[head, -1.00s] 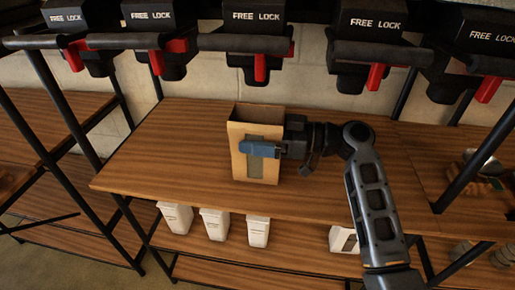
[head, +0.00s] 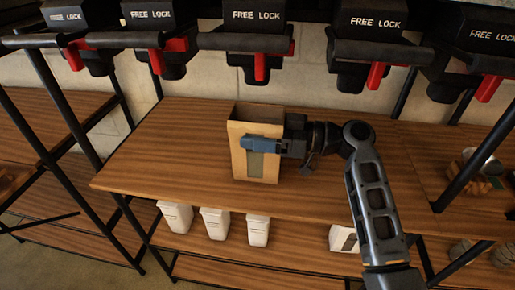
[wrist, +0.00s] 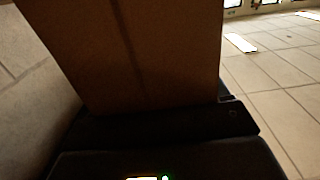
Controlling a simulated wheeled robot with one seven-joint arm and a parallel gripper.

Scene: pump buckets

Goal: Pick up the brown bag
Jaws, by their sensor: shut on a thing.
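The brown bag (head: 241,166) stands upright and open-topped on the wooden shelf in the head view, with a dark panel on its front. My gripper (head: 262,145) reaches in from the right and is shut on the bag, with a blue finger across its front face. The far finger is hidden behind the bag. In the wrist view the bag (wrist: 140,50) fills the upper middle, close against the dark gripper body (wrist: 160,130). The bag's base appears to rest on the shelf; any small gap cannot be told.
The wooden shelf (head: 165,145) is clear left of the bag. Black dispensers with red levers (head: 260,67) hang above it. Several white containers (head: 257,230) stand on the lower shelf. Black frame posts (head: 66,125) flank the shelf, and a basket of items (head: 480,165) sits at right.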

